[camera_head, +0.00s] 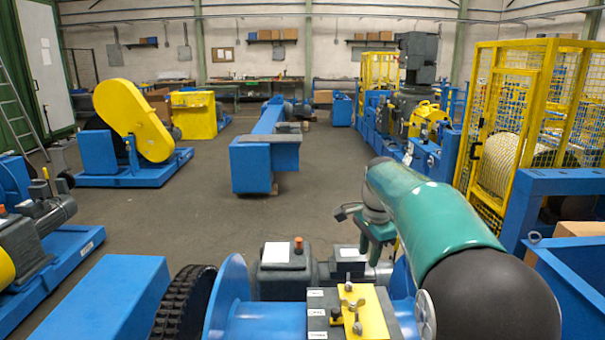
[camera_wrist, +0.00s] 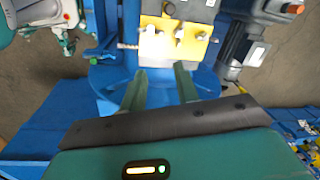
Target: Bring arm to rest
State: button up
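My teal arm reaches up from the lower right in the head view, with its end bent downward. My gripper (camera_head: 376,245) hangs there, partly hidden, behind the yellow plate (camera_head: 362,316) and beside the blue drive unit. In the wrist view my gripper (camera_wrist: 160,82) has its two green fingers apart, with nothing visible between them. The fingers point toward the yellow plate (camera_wrist: 172,45), which carries metal fasteners. I cannot tell how far the tips are from the plate.
A grey motor (camera_head: 285,268) stands just behind the yellow plate. A black chain (camera_head: 183,305) and a blue disc (camera_head: 232,290) are to its left. A yellow mesh cage (camera_head: 505,120) and blue frame (camera_head: 565,185) stand at right. The middle floor (camera_head: 200,215) is clear.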

jog(key=s+r+n+t, duration=0.1)
jog(key=s+r+n, duration=0.35)
jog(key=s, duration=0.45)
jog(key=s+f+n+t, duration=0.1)
jog(key=s+n, duration=0.3)
jog(key=s, duration=0.8)
jog(key=s+f+n+t, duration=0.2)
jog(key=s+f+n, duration=0.2)
jog(key=s, duration=0.8)
jog(key=shift+s+a+n, duration=0.2)
jog(key=shift+a+n, duration=0.2)
jog(key=shift+n, duration=0.25)
jog(key=shift+r, duration=0.1)
